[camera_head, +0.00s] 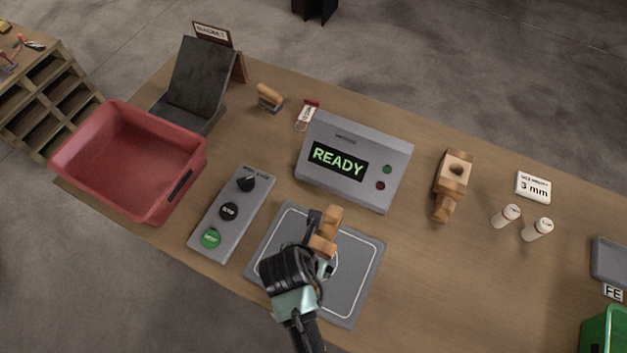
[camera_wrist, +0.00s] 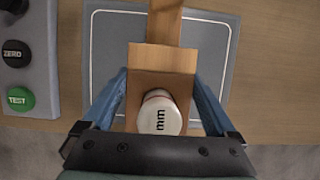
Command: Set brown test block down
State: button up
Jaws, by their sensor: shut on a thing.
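The brown test block (camera_head: 329,228) is a wooden piece with a narrower arm. My gripper (camera_head: 316,258) is shut on it over the grey pad with a white outline (camera_head: 352,304). In the wrist view the blue fingers (camera_wrist: 161,108) stand on either side of the block (camera_wrist: 163,58). A white round piece marked "mm" (camera_wrist: 159,113) sits in or on the block between the fingers. The block's narrow arm points away over the pad. I cannot tell whether the block touches the pad. My gripper and wrist hide part of the pad in the head view.
A grey "READY" display box (camera_head: 385,163) stands behind the pad. A button panel (camera_head: 233,216) is left of it, then a red bin (camera_head: 143,210). A similar wooden piece with a hole (camera_head: 454,170) and white bottles (camera_head: 507,215) are right. Bare tabletop lies right of the pad.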

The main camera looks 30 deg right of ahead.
jog(key=shift+w+f, duration=0.1)
jog(key=shift+f, duration=2.1)
jog(key=shift+f, duration=0.2)
jog(key=o, duration=1.3)
jog(key=shift+c, duration=0.2)
jog(key=shift+r, duration=0.1)
